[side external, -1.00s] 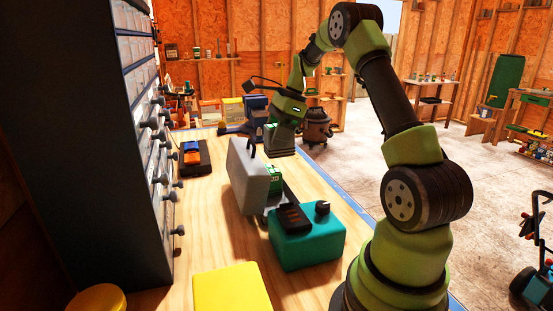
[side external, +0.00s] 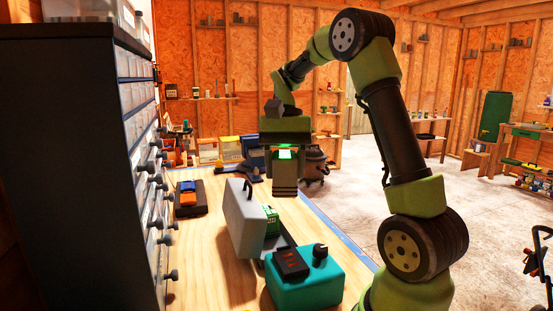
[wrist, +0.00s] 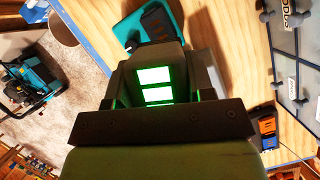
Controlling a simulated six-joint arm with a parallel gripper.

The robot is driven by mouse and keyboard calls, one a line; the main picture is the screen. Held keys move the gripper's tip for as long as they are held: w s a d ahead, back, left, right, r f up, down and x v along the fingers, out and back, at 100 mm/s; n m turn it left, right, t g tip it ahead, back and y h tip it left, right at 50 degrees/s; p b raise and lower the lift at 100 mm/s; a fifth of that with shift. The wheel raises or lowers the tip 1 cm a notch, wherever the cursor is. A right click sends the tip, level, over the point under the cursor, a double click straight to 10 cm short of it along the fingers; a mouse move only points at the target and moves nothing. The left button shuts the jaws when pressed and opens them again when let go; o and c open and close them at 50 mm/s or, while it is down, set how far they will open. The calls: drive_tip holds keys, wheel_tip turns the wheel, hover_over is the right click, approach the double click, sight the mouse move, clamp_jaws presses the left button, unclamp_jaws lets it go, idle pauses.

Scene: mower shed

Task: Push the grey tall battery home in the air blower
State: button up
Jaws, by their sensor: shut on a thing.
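My gripper (side external: 285,178) hangs above the bench, fingers down, and is shut on the grey battery (wrist: 157,58). In the wrist view the battery is a dark grey block with bright green lit panels, between the two jaws. I cannot tell which item is the air blower, or whether the battery touches anything.
A teal box (side external: 312,290) with a dark battery (side external: 291,263) and a black knob stands at the near side. An orange-and-blue item on a dark base (side external: 188,198) sits by the drawer cabinet (side external: 75,160). Bare wood (side external: 205,250) lies left of the slab.

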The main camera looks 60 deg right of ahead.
sight(293, 188)
drive_tip(key=s+a+n, duration=0.1)
drive_tip(key=n, duration=0.1)
drive_tip(key=s+a+n+g+h, duration=0.1)
drive_tip(key=n, duration=0.1)
drive_tip(key=shift+s+a, duration=0.1)
drive_tip(key=shift+s, duration=0.3)
wheel_tip(293, 188, down, 4)
drive_tip(key=shift+f, duration=0.1)
drive_tip(key=shift+w+f, duration=0.1)
drive_tip(key=shift+f, duration=4.05)
drive_tip(key=shift+f, duration=0.65)
drive_tip(key=o, duration=1.1)
